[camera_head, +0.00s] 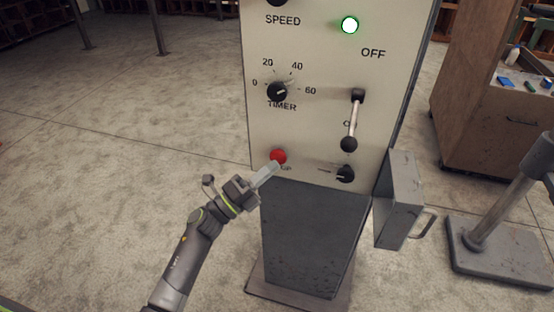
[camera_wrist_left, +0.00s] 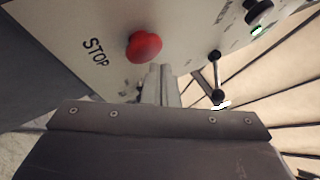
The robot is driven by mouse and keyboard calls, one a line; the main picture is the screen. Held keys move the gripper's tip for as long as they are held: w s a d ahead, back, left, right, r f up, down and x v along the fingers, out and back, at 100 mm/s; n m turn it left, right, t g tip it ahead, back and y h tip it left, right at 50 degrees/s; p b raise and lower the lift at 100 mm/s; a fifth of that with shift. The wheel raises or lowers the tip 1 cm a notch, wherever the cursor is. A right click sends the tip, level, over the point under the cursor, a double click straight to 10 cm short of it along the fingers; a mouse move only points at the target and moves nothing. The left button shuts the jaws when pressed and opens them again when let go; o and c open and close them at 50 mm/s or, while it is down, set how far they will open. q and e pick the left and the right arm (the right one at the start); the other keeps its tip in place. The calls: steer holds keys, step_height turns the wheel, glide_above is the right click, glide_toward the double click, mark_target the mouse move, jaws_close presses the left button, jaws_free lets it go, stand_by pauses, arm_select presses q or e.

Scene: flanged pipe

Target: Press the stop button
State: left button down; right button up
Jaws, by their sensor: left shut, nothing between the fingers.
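The red stop button (camera_head: 278,156) is a round knob low on the left of the cream control panel (camera_head: 318,120). In the head view my left gripper (camera_head: 274,166) is shut and empty, its tips just below and at the button; I cannot tell whether they touch it. In the left wrist view the red button (camera_wrist_left: 144,47) shows whole next to the word STOP, and the shut fingers (camera_wrist_left: 160,72) point at the panel just to its right. In the head view the fingers hide part of the STOP label. My right gripper is not in view.
The panel also carries a timer knob (camera_head: 277,92), a lever (camera_head: 353,122) hanging down, a lower black knob (camera_head: 345,174) and a lit green-rimmed lamp (camera_head: 350,25). A grey box (camera_head: 399,200) with a handle sticks out at the right. The floor at left is clear.

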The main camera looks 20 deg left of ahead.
arm_select(q)
steer(key=shift+w, duration=0.75)
stand_by(0.8)
steer(key=shift+s, duration=1.05)
steer(key=s+p, duration=0.1)
steer(key=s, duration=0.4)
steer(key=shift+a+p, duration=0.1)
steer(key=shift+p, duration=0.3)
